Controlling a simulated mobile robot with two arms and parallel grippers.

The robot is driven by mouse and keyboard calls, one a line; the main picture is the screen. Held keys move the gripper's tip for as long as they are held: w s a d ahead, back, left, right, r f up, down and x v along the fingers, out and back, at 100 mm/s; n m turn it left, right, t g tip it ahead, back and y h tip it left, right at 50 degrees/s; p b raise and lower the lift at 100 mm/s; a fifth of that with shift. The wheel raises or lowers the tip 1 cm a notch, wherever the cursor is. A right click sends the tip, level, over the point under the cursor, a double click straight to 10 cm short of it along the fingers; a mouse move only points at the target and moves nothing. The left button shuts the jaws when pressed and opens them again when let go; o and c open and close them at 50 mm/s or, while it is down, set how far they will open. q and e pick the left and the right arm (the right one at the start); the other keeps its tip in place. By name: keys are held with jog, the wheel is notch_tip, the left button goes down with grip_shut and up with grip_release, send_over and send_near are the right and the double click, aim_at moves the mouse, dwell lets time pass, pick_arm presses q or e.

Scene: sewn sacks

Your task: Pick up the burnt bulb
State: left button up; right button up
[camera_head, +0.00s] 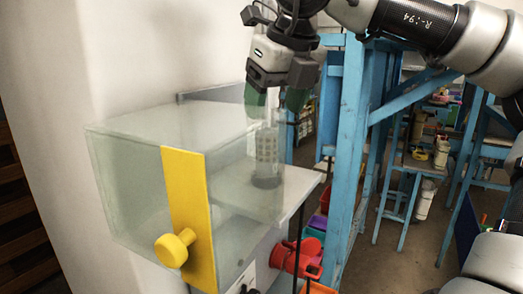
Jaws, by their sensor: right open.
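My right gripper (275,100) comes down from the top, its green-tipped fingers spread apart and empty. Below it stands an upright greyish cylinder with a grid-like pattern (267,147), which may be the burnt bulb; I cannot tell for sure. The cylinder is at the right end of a clear box (125,165), and its lower part looks hazy. The fingertips are just above the cylinder's top, and I cannot tell whether they touch it. My left gripper is not in view.
The clear box has a yellow strip (190,215) with a yellow knob (174,247). A white wall (60,60) is at the left. A red object (295,258) is below the box. A blue frame (350,140) stands to the right, with blue stools behind.

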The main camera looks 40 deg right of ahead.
jog(key=x, duration=0.3)
jog(key=shift+w+d+f, duration=0.1)
jog(key=shift+w+f, duration=0.15)
jog(key=shift+w+f+p, duration=0.15)
jog(key=shift+f+p, duration=0.35)
jog(key=shift+p, duration=0.25)
jog(key=p+x, duration=0.1)
jog(key=x, duration=0.2)
jog(key=shift+f, duration=0.35)
jog(key=shift+w+f, duration=0.2)
jog(key=shift+f, duration=0.15)
jog(key=shift+s+r, duration=0.1)
jog(key=c, duration=1)
